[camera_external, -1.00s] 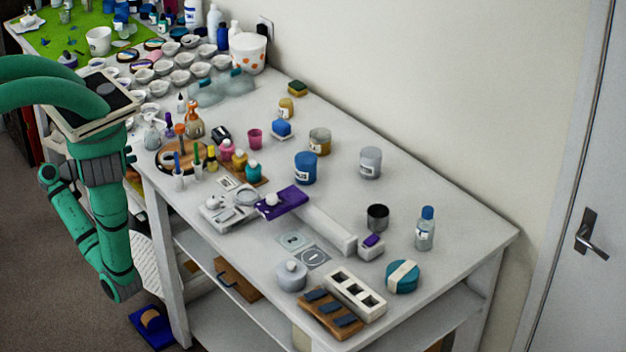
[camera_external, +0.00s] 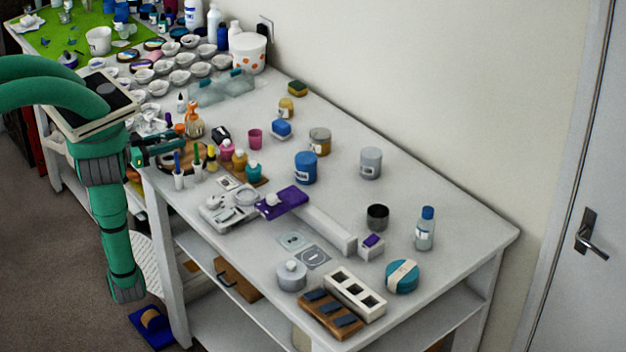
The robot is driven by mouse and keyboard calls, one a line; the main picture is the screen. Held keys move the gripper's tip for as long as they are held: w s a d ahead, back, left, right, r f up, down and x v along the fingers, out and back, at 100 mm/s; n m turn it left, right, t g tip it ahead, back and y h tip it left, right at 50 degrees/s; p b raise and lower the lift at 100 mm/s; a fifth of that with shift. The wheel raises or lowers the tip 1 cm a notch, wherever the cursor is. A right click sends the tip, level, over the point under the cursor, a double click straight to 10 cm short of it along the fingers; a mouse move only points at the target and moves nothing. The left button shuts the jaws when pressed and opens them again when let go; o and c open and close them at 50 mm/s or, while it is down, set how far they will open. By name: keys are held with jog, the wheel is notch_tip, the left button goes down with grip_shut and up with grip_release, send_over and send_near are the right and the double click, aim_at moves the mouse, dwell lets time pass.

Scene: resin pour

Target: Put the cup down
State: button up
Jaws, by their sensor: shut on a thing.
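My green arm stands at the left end of the white table (camera_external: 345,190). My gripper (camera_external: 176,146) is small and partly hidden at the table's left edge, left of the orange spray bottle (camera_external: 195,124). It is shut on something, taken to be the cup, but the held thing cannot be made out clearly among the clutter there. A small pink cup (camera_external: 255,137) and a dark metal cup (camera_external: 377,217) stand upright on the table, apart from my gripper.
Paint bottles (camera_external: 239,159) and a wooden tray crowd the area right of my gripper. White bowls (camera_external: 162,68) fill the back left. A blue jar (camera_external: 305,167), a grey jar (camera_external: 370,162) and a clear bottle (camera_external: 425,229) stand farther right. Table between the jars is bare.

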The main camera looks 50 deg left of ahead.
aim_at(180, 156)
jog(key=shift+w+d, duration=0.1)
jog(key=shift+w, duration=0.15)
jog(key=shift+w+d+f, duration=0.1)
jog(key=shift+w+f, duration=0.25)
jog(key=shift+f, duration=0.25)
jog(key=shift+w+d+f, duration=0.1)
jog(key=shift+w+f, duration=0.2)
jog(key=shift+f, duration=0.25)
jog(key=shift+a+f, duration=0.1)
jog(key=shift+f, duration=0.3)
jog(key=shift+f, duration=0.2)
jog(key=o, duration=1)
jog(key=v, duration=1)
jog(key=shift+s+r, duration=0.1)
jog(key=shift+s, duration=0.3)
jog(key=shift+c, duration=0.9)
